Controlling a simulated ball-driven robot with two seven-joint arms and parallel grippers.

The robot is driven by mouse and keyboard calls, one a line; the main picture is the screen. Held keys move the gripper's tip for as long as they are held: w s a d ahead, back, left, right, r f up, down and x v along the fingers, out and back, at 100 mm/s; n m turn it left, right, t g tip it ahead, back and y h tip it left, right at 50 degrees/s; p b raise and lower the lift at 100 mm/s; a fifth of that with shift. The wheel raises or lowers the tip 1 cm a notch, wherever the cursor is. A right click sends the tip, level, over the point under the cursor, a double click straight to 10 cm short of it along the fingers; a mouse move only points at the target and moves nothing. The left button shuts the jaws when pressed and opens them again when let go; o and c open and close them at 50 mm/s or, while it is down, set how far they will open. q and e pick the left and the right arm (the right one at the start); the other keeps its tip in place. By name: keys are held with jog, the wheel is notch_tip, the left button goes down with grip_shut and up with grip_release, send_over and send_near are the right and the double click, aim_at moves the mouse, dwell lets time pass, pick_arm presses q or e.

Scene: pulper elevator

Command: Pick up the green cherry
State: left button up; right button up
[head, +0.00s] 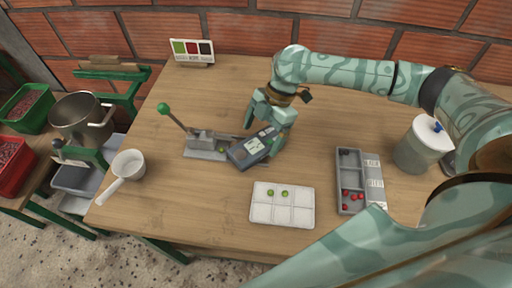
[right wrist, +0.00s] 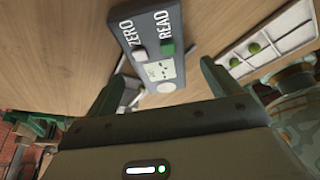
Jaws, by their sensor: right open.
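Two green cherries, a left one (head: 270,192) and a right one (head: 285,194), lie in the back compartments of the white divided tray (head: 282,216). They also show in the right wrist view, one (right wrist: 254,47) near the top right and one (right wrist: 234,62) lower. A small green round thing (head: 222,150), seemingly another green cherry, is at the lever device (head: 203,147). My right gripper (head: 266,124) is open and empty, pointing down over the dark meter (head: 252,148), behind the tray. My left gripper is not in view.
A grey sorting box (head: 349,176) with several red cherries stands right of the tray. A lidded jar (head: 416,147) stands farther right. A white scoop (head: 127,168) lies at the left edge. A colour card (head: 192,50) stands at the back. The table's front left is clear.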

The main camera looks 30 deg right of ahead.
aim_at(258, 143)
jog(key=x, duration=0.3)
jog(key=shift+d+b, duration=0.15)
jog(key=shift+b, duration=0.2)
jog(key=shift+r, duration=0.1)
jog(key=c, duration=1.2)
jog(key=shift+r, duration=0.15)
